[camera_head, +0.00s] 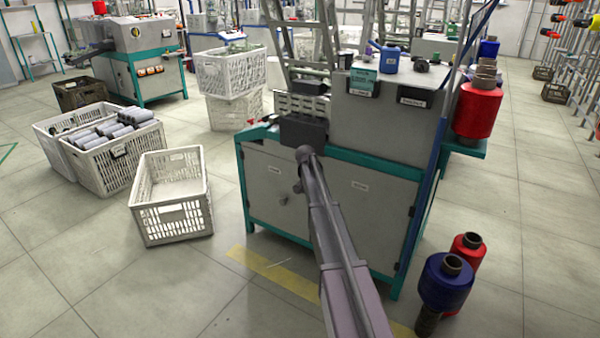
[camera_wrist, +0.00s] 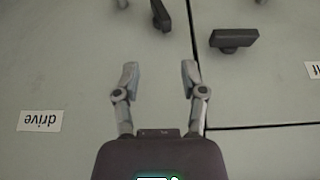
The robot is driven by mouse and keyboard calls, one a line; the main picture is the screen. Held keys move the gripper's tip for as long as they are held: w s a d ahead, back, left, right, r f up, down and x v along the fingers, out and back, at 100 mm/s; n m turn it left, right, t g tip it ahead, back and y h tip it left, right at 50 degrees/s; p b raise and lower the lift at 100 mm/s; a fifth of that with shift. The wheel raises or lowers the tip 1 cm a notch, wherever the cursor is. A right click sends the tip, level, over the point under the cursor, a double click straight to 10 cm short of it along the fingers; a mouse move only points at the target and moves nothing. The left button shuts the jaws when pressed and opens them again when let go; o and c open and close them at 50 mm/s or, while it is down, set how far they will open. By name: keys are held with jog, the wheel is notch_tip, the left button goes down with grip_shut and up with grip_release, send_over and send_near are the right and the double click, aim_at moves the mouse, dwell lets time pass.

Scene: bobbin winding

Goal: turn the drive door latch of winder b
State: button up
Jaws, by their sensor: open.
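The near winder's grey cabinet (camera_head: 270,185) has a teal frame and faces me. In the wrist view, the door panel (camera_wrist: 70,70) with an upside-down "drive" label (camera_wrist: 40,120) fills the left side. A dark elongated latch (camera_wrist: 160,16) sits at the top, just left of the door seam. A second dark latch (camera_wrist: 233,38) sits right of the seam. My gripper (camera_wrist: 159,78) is open and empty, its fingertips apart, below the first latch in the picture and not around it. In the head view my arm hides part of the cabinet front, and the fingertips are not clear.
An empty white crate (camera_head: 172,205) stands left of the cabinet, with crates of grey bobbins (camera_head: 115,140) behind it. Red (camera_head: 466,250) and blue (camera_head: 447,280) spools stand on the floor at right. Floor at lower left is clear.

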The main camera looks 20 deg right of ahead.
jog(key=s+a+r+n+y+p, duration=0.1)
jog(key=s+a+r+n+p, duration=0.2)
jog(key=s+a+r+p, duration=0.7)
notch_tip(320, 180, up, 4)
jog(key=s+p, duration=0.3)
jog(key=p, duration=0.1)
jog(key=shift+a+g, duration=0.35)
jog(key=shift+g, duration=0.05)
jog(key=shift+r, duration=0.1)
jog(key=s+a+n+y, duration=0.1)
jog(key=s+a, duration=0.3)
jog(key=s, duration=0.5)
jog(key=s+a+n+g, duration=0.1)
jog(key=s+a+n, duration=0.3)
jog(key=s, duration=0.4)
jog(key=s+a+n+g+y, duration=0.1)
jog(key=s+a+n, duration=0.1)
jog(key=s+a, duration=0.4)
jog(key=s, duration=0.3)
jog(key=shift+s+a+f+y, duration=0.15)
jog(key=shift+s+f+y, duration=0.15)
